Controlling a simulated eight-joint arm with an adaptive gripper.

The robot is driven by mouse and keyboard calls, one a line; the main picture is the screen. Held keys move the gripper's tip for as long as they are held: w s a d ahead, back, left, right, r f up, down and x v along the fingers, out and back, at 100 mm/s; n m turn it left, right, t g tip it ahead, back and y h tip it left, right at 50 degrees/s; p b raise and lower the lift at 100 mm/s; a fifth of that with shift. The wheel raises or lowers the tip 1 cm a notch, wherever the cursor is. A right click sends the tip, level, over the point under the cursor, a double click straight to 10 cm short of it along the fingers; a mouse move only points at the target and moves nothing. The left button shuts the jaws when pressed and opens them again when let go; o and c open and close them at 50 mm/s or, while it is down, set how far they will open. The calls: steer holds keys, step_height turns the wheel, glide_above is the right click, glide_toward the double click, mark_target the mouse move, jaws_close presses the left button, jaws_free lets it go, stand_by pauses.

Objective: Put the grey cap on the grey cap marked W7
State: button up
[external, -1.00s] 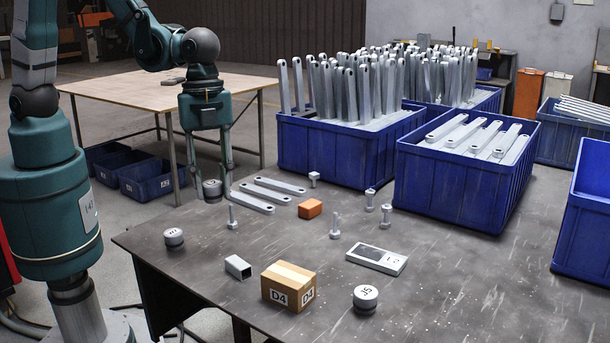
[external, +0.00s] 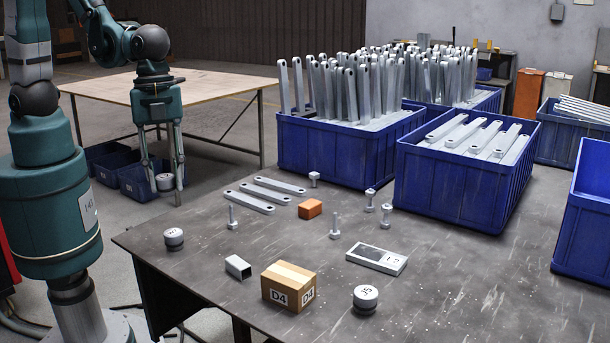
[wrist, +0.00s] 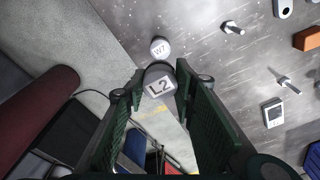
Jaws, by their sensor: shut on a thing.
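My gripper (external: 164,186) is shut on a grey cap (external: 164,182). In the wrist view the held cap (wrist: 159,82) is marked L2 and sits between the fingertips (wrist: 160,88). In the external view it hangs left of the dark table's far left edge, in the air. The grey cap marked W7 (external: 173,238) stands upright on the table near its left edge. In the wrist view the W7 cap (wrist: 160,47) shows just beyond the held cap, with nothing on top of it. The two caps look apart.
Another grey cap marked J5 (external: 365,298) stands at the table's front. A box marked D4 (external: 288,284), a square tube (external: 238,267) and an upright bolt (external: 231,216) stand right of W7. Flat brackets (external: 250,202) lie behind. Blue crates (external: 340,155) fill the back.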

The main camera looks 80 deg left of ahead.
steer(key=b, duration=0.2)
glide_above(173, 233)
steer(key=shift+a+f, duration=0.15)
steer(key=shift+f, duration=2.75)
steer(key=shift+f, duration=0.15)
steer(key=shift+f+b, duration=0.55)
steer(key=shift+f, duration=1.4)
steer(key=shift+f, duration=0.2)
steer(key=o, duration=1)
steer(key=shift+c, duration=0.2)
steer(key=shift+r, duration=0.25)
steer(key=shift+s+a+r+p, duration=0.1)
steer(key=shift+a+r+p, duration=0.35)
steer(key=shift+r, duration=1.55)
steer(key=shift+s+a+r+p, duration=0.1)
steer(key=shift+r+p, duration=0.6)
steer(key=shift+r, duration=1.25)
steer(key=shift+s+a+r+p, duration=0.15)
steer(key=shift+r+p, duration=0.45)
steer(key=shift+r, duration=1.4)
